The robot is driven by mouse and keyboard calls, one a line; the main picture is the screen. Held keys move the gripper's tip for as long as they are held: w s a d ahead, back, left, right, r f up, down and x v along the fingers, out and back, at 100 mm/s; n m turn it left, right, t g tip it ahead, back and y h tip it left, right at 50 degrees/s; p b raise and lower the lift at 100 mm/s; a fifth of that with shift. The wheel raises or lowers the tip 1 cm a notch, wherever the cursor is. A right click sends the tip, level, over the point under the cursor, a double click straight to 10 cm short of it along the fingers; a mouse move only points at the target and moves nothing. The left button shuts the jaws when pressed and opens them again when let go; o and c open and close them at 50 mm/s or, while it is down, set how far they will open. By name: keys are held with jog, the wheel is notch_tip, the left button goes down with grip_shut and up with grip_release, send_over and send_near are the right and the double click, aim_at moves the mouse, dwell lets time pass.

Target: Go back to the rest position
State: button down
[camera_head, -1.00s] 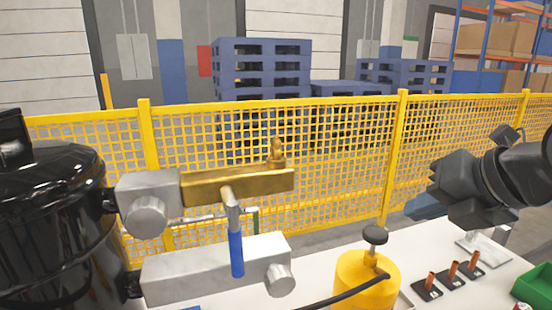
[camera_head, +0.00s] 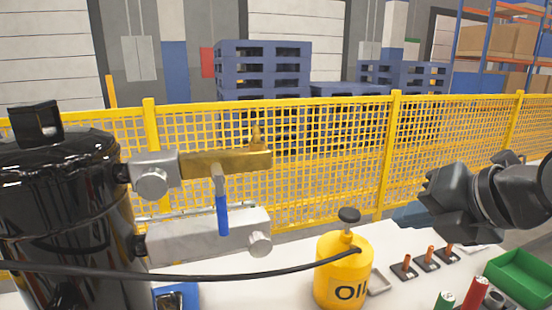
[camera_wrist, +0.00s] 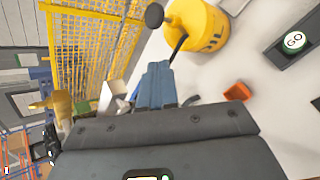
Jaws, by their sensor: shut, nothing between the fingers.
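My gripper (camera_head: 400,216) is at the right of the head view, in the air above the white table and pointing left. Its fingers are together in the wrist view (camera_wrist: 155,85), with nothing between them. The black compressor (camera_head: 60,205) stands at the left of the head view, with a brass fitting (camera_head: 228,161) and a blue-handled lever (camera_head: 222,208) on its grey pipework. My gripper is well apart from these.
The white table (camera_head: 285,285) holds several orange-topped pieces (camera_head: 430,257), a green bin (camera_head: 520,275), and red (camera_head: 474,292) and green (camera_head: 445,301) cylinders. A yellow mesh fence (camera_head: 330,160) stands behind.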

jog(key=s+a+f+m+t+y, duration=0.2)
jog(key=s+a+f+m+t, duration=0.15)
jog(key=a+f+m, duration=0.55)
jog(key=s+d+f+m+t+h+p, duration=0.1)
jog(key=s+d+f+m+t+h, duration=0.3)
jog(key=s+m, duration=0.6)
jog(key=s+d+f+m+g+h+p, duration=0.1)
jog(key=s+f+m, duration=0.25)
jog(key=s, duration=0.25)
jog(key=s+d+f+m+g+h, duration=0.1)
jog(key=s+f+m, duration=0.1)
jog(key=s+m, duration=0.35)
jog(key=s+d+r+m, duration=0.1)
jog(key=s+d, duration=0.1)
jog(key=s, duration=0.5)
jog(key=s+d+r+m, duration=0.1)
jog(key=s+d+r, duration=0.1)
jog(key=s, duration=0.6)
jog(key=shift+d+r+h+p, duration=0.2)
jog(key=shift+d+h+p, duration=0.05)
jog(key=shift+h+p, duration=0.05)
jog(key=shift+a, duration=0.15)
